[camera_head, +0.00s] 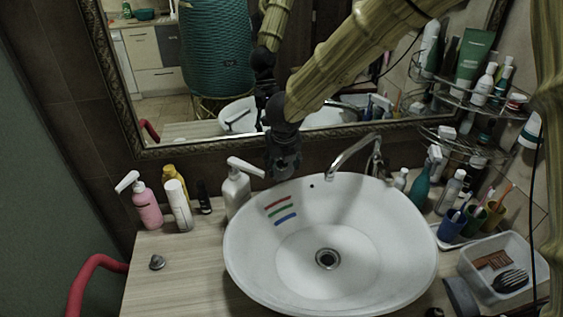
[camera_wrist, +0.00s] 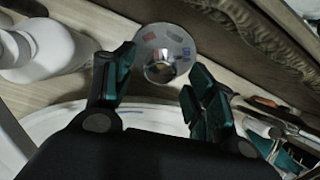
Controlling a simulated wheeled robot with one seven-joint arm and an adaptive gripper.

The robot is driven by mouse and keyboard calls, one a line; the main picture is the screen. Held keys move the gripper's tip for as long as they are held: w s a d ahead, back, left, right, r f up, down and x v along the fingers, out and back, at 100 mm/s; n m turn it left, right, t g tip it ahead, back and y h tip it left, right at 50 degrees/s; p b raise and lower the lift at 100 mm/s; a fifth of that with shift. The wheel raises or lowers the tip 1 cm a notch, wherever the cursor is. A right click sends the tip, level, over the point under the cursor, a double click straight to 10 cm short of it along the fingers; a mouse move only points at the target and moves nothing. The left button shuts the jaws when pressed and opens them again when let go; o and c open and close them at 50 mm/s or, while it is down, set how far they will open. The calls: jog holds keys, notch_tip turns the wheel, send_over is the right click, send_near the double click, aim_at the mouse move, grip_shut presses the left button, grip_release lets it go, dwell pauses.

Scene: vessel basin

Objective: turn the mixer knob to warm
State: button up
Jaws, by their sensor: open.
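The mixer knob (camera_wrist: 160,70) is a shiny metal knob on a round pale plate (camera_wrist: 178,35) with reddish and blue marks, in the wrist view. Which mark the knob points to is too small to tell. My gripper (camera_wrist: 158,82) is open, its two dark green fingers apart, with the knob just beyond and between the fingertips. I cannot tell if they touch it. In the head view my gripper (camera_head: 283,172) hangs at the basin's back rim and the knob is hidden behind it.
The white basin (camera_head: 250,262) bears red, green and blue stripes. A white pump bottle (camera_head: 237,192) stands close left of my gripper; it also shows in the wrist view (camera_wrist: 45,50). The curved spout (camera_head: 350,150) is close right. The mirror (camera_head: 215,100) is behind. The left counter has free room.

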jog(key=shift+w+f, duration=0.15)
jog(key=shift+f, duration=0.25)
jog(key=c, duration=1)
jog(key=n+t+h+p, duration=0.1)
jog(key=n+p, duration=0.1)
jog(key=n, duration=0.2)
jog(key=shift+r+n+p, duration=0.1)
jog(key=shift+n+p, duration=0.2)
jog(key=shift+p, duration=0.05)
jog(key=n+t+h+p, duration=0.1)
jog(key=n, duration=0.4)
jog(key=shift+p, duration=0.35)
